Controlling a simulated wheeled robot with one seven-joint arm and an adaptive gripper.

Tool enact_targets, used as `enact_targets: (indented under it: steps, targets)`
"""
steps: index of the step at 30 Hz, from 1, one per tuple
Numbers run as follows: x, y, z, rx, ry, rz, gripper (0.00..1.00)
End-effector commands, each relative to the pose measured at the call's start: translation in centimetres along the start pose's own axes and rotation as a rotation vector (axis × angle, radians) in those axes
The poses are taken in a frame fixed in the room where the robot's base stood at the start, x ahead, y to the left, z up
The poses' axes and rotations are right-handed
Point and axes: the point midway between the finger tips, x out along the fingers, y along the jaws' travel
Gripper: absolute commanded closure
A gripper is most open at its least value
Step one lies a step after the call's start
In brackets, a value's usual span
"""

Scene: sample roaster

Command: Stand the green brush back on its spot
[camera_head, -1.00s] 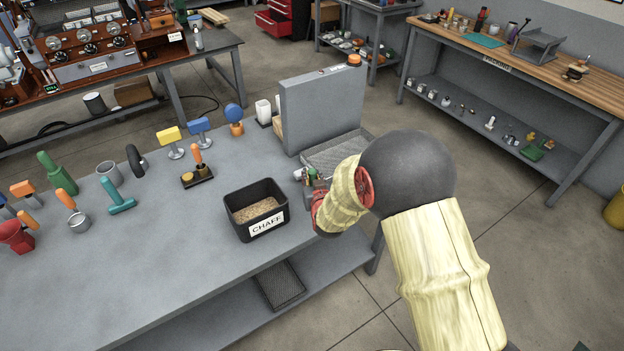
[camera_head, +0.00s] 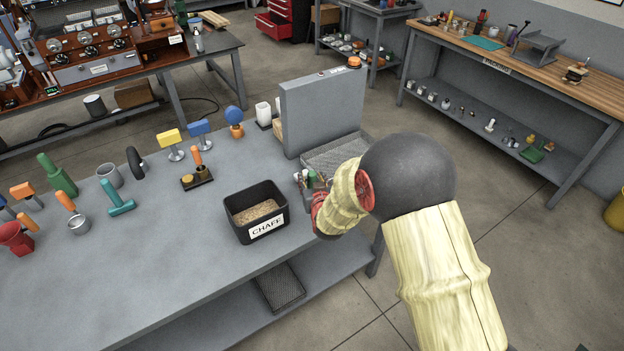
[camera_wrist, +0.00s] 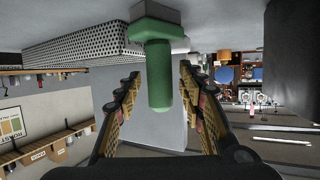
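The green brush (camera_wrist: 158,75) shows in the wrist view, where the picture is upside down. It has a green handle and collar above a pale block, and it looks upright at the grey bench top. My gripper (camera_wrist: 160,80) is open, with one finger on each side of the handle and a gap on both sides. In the head view my gripper (camera_head: 318,200) is low over the bench's right end, beside the chaff bin. Only a small green part of the brush (camera_head: 312,179) shows there; my arm hides most, and its exact footing cannot be told.
The black chaff bin (camera_head: 240,218) stands just left of my gripper. A grey upright panel (camera_head: 318,112) and a mesh tray (camera_head: 333,156) are behind it. Several tools, including a teal one (camera_head: 118,198) and a green one (camera_head: 58,176), stand further left. The bench front is clear.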

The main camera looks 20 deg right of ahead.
Motion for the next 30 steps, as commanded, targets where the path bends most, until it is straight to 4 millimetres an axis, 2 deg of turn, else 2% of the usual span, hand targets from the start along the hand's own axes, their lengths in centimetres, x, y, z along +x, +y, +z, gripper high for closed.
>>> enact_targets:
  steps: [2, 5, 12, 18, 25, 28, 30]
  targets:
    - [-0.3, 0.0, -0.4, 0.000, 0.000, 0.000, 0.61]
    - [-1.8, 0.0, -0.5, 0.000, 0.002, 0.000, 0.61]
    - [-6.8, -0.1, -0.6, -0.001, 0.001, -0.002, 0.61]
    - [-10.3, 0.0, -0.4, 0.000, 0.000, 0.000, 0.61]
    - [-12.0, -0.1, -0.6, 0.001, -0.003, -0.002, 0.61]
    - [-12.6, -0.3, -1.8, 0.008, -0.028, -0.012, 0.61]
    - [-13.3, -0.5, -3.3, 0.013, -0.066, -0.027, 0.61]
